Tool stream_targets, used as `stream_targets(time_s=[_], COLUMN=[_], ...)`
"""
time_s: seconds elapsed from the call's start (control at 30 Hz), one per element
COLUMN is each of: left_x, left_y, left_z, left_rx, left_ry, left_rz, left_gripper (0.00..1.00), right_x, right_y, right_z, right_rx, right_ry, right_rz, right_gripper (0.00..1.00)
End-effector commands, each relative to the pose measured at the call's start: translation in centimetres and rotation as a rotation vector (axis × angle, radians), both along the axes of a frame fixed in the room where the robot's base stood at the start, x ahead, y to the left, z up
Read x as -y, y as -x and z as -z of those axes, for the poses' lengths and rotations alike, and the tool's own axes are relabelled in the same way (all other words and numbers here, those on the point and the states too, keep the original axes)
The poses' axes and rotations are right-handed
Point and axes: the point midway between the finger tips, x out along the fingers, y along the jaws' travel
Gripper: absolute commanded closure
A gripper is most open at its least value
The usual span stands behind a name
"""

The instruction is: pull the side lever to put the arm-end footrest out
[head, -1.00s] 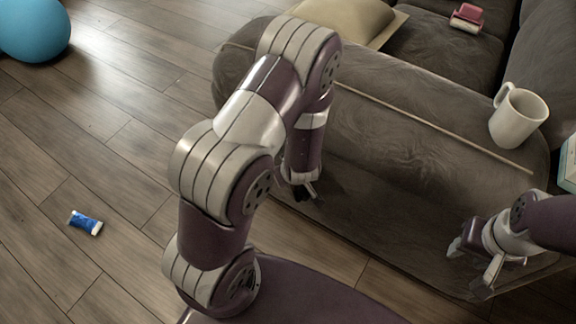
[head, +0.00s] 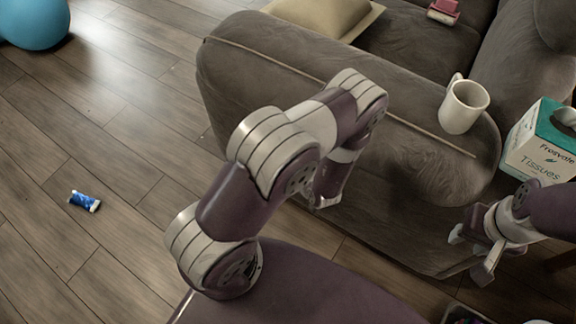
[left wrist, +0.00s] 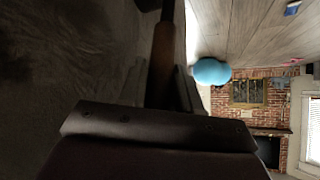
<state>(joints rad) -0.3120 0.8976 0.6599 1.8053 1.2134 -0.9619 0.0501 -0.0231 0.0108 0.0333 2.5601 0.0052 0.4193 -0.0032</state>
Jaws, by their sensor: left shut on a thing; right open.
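The grey sofa's arm (head: 330,85) lies in front of me in the head view. In the left wrist view a brown bar, the side lever (left wrist: 162,62), runs between the fingers of my left gripper (left wrist: 160,88), which is shut on it close beside the dark sofa side. In the head view my own left arm hides the lever and most of this gripper. My right gripper (head: 469,254) is open and empty, low by the near right end of the sofa arm. I cannot make out a footrest in either view.
A white mug (head: 463,106) stands on the sofa arm near a thin rod (head: 425,133). A tissue box (head: 540,145) is at the right. A blue-labelled tube (head: 84,201) lies on the floor and a blue ball (head: 35,22) is at the far left. The left floor is mostly clear.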

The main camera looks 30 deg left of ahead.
Motion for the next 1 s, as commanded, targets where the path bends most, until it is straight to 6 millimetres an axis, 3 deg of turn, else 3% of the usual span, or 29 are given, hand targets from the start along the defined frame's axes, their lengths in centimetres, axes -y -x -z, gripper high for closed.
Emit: stream_targets(time_s=[0.33, 0.37, 0.4, 0.43, 0.73, 1.0], left_x=[0.0, 0.0, 0.0, 0.0, 0.4, 3.9], left_y=[0.0, 0.0, 0.0, 0.0, 0.0, 2.0], left_z=[0.1, 0.1, 0.1, 0.1, -0.4, -4.1], left_rx=[-0.001, -0.001, -0.001, -0.001, 0.002, 0.002], left_ry=[-0.002, -0.002, -0.002, -0.002, 0.0, -0.001], left_rz=[0.001, 0.001, 0.001, 0.0, 0.005, 0.008], left_gripper=[1.0, 0.64, 0.51, 0.46, 0.46, 0.46], right_x=[0.0, 0.0, 0.0, 0.0, 0.0, 0.0], right_y=[0.0, 0.0, 0.0, 0.0, 0.0, 0.0], right_z=[0.0, 0.0, 0.0, 0.0, -0.3, -3.0], right_rx=[0.0, 0.0, 0.0, 0.0, 0.0, 0.0], right_ry=[0.0, 0.0, 0.0, 0.0, 0.0, 0.0], right_rz=[0.0, 0.0, 0.0, 0.0, 0.0, 0.0], right_gripper=[0.57, 0.57, 0.57, 0.57, 0.57, 0.57])
